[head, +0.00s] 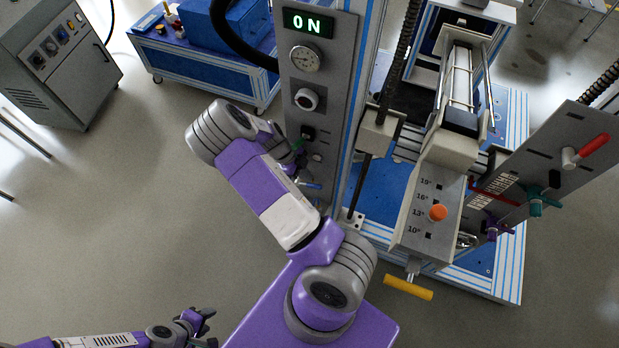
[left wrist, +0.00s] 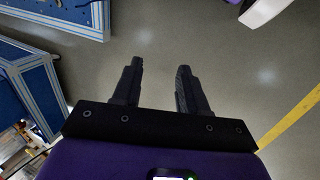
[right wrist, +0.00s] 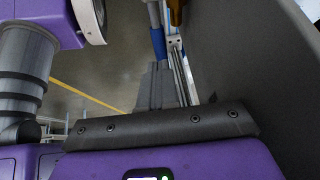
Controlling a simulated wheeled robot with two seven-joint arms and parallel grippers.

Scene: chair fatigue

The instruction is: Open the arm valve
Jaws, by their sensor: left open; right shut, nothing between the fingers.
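The grey control panel (head: 327,75) stands upright at centre, with a lit ON display, a gauge and a knob. Low on it are a green handle (head: 298,146) and a blue handle (head: 309,185). A second grey panel (head: 540,165) at right carries a red handle (head: 593,146), a teal handle (head: 538,200) and a purple handle (head: 495,229). I cannot read which is the arm valve. My right gripper (right wrist: 158,88) is shut and empty beside a grey surface; my arm mostly hides it in the head view. My left gripper (head: 203,325) is open and empty (left wrist: 157,85), low over bare floor.
The test machine's box (head: 425,215) has an orange knob and a yellow handle (head: 408,288) below. A blue workbench (head: 185,65) and a grey cabinet (head: 62,60) stand at back left. My right arm crosses close before the centre panel.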

